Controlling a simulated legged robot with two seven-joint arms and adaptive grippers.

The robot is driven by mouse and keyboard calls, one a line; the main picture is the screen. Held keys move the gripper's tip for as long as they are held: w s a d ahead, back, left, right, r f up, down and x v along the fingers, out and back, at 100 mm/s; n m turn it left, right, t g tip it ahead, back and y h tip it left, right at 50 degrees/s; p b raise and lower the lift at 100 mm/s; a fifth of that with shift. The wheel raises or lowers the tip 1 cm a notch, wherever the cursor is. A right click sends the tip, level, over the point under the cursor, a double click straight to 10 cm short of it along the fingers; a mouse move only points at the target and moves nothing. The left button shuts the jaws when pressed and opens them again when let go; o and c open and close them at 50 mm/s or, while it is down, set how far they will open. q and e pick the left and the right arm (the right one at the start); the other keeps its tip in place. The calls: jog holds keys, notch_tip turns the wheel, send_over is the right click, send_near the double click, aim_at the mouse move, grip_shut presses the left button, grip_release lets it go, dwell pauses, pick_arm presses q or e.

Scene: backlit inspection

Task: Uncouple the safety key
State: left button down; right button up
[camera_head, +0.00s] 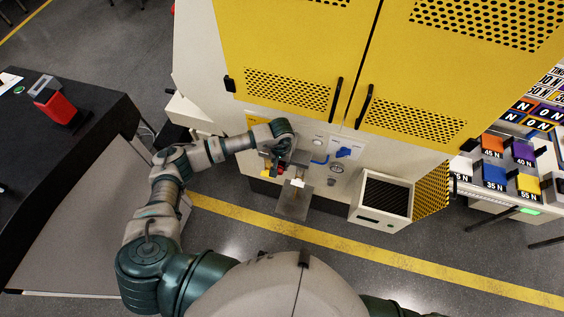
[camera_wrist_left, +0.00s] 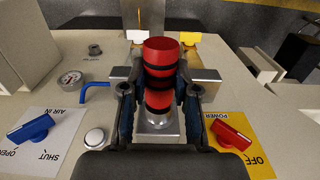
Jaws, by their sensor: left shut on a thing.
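The safety key appears as a red cylinder with black bands (camera_wrist_left: 160,52) in the left wrist view. My left gripper (camera_wrist_left: 160,88) is shut on it, one finger on each side. A shiny metal holder (camera_wrist_left: 160,122) lies under the key's lower end; I cannot tell whether the key is still seated in it. In the head view my left gripper (camera_head: 279,156) is at the machine's front panel, where a small red part (camera_head: 281,170) shows beneath it. My right gripper is not in view.
A blue air lever (camera_wrist_left: 30,128), a gauge (camera_wrist_left: 71,78) and a red power knob (camera_wrist_left: 232,135) flank the holder. A metal plate (camera_head: 294,201) juts out below the panel, and an open bin (camera_head: 384,217) stands to its right. Yellow cabinet doors (camera_head: 290,45) are above.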

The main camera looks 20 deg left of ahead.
pick_arm(q)
jog(key=shift+s+r, duration=0.1)
jog(key=shift+s, duration=0.35)
jog(key=shift+s+a+p, duration=0.1)
jog(key=shift+s+p, duration=0.25)
jog(key=shift+s, duration=0.2)
jog(key=shift+s+p, duration=0.3)
jog(key=shift+s, duration=1.05)
